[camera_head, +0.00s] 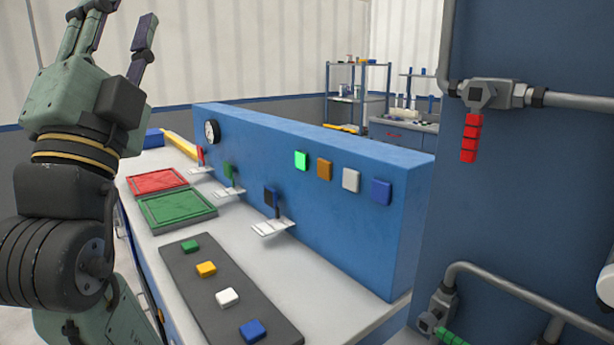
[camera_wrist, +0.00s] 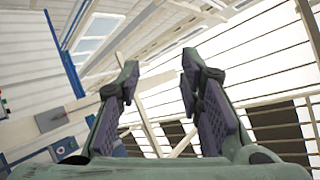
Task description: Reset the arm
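My gripper (camera_head: 112,30) is raised at the upper left in the head view, with its fingers pointing up. It is well above the bench and touches nothing. In the wrist view my gripper (camera_wrist: 157,90) shows two fingers spread apart with empty space between them. The rest of my arm stands upright along the left edge of the head view and hides part of the bench's left side.
A white bench (camera_head: 185,240) holds a red tray (camera_head: 157,181), a green tray (camera_head: 177,209) and a dark strip (camera_head: 215,270) with coloured blocks. A blue panel (camera_head: 330,225) with coloured squares stands behind. A blue cabinet (camera_head: 540,200) with pipes and a red-handled valve (camera_head: 471,138) is at right.

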